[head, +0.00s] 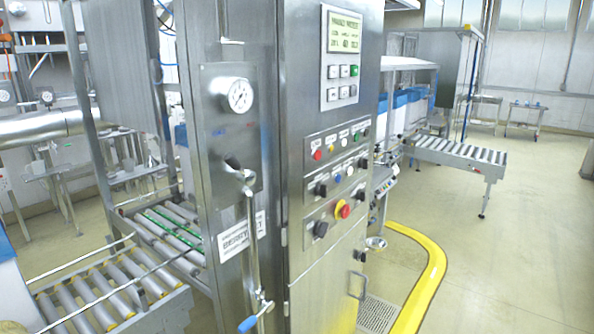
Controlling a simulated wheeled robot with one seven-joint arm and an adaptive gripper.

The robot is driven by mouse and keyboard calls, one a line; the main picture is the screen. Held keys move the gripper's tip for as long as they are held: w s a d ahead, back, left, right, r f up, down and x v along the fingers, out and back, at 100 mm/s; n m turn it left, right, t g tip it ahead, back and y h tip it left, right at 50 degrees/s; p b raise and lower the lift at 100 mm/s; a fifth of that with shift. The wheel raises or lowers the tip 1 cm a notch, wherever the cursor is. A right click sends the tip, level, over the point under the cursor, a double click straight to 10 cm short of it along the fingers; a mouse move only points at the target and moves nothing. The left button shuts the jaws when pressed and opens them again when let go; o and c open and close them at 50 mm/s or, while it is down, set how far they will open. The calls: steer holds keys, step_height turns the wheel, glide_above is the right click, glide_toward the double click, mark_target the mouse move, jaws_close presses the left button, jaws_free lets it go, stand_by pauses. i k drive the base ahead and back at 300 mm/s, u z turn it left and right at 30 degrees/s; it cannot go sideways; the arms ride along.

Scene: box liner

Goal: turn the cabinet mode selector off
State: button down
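The tall steel cabinet (291,100) stands in the middle of the head view, with its control panel on the right-hand face. Several black rotary knobs sit on this panel: an upper left one (320,189), an upper right one (362,163), a lower left one (320,228) and a lower right one (360,195). Their labels are too small to read, so I cannot tell which is the mode selector or how it is set. A red mushroom button (344,211) on a yellow ring sits between the lower knobs. My gripper is not in view.
A display (345,32) and keypad (342,83) sit above the coloured buttons (330,149). A gauge (239,95) and a vertical pipe with a blue-handled valve (250,322) are on the cabinet's left face. A yellow curved floor rail (436,262) runs right of it. Floor beyond is open.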

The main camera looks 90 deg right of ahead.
mark_target(321, 189)
steer(key=u, duration=1.3)
steer(key=i, duration=0.75)
steer(key=z, duration=4.65)
steer(key=i, duration=0.5)
steer(key=z, duration=0.9)
